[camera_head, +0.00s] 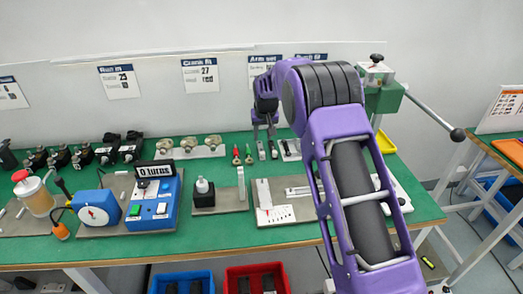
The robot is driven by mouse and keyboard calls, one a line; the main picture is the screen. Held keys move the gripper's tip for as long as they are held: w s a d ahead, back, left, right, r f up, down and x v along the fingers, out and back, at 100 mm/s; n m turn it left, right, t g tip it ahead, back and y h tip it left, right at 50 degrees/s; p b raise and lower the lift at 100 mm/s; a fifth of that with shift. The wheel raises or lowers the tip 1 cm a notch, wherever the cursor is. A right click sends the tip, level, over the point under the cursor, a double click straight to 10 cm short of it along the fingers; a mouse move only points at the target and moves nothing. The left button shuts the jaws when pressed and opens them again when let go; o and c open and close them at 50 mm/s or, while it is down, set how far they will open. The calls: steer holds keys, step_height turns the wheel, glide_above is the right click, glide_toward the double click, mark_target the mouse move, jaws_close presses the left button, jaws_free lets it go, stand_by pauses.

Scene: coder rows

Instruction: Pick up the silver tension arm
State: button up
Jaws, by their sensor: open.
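My purple gripper (264,131) hangs over the back of the green bench, with its two fingers pointing down and apart. Nothing shows between them. Just below and in front of the fingers, slim upright-looking pieces lie side by side: a grey one (261,150) and another grey one (273,150). Either could be the silver tension arm; they are too small to tell apart. A pale plate with a silver piece (290,149) lies to their right, partly hidden by my arm. My gripper appears above these pieces, not touching them.
A green press (382,97) stands at right. My arm hides the bench's right part.

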mark_target(262, 148)
steer(key=x, duration=0.4)
steer(key=shift+w, duration=0.1)
steer(key=x, duration=0.5)
steer(key=shift+f, duration=0.1)
jaws_close()
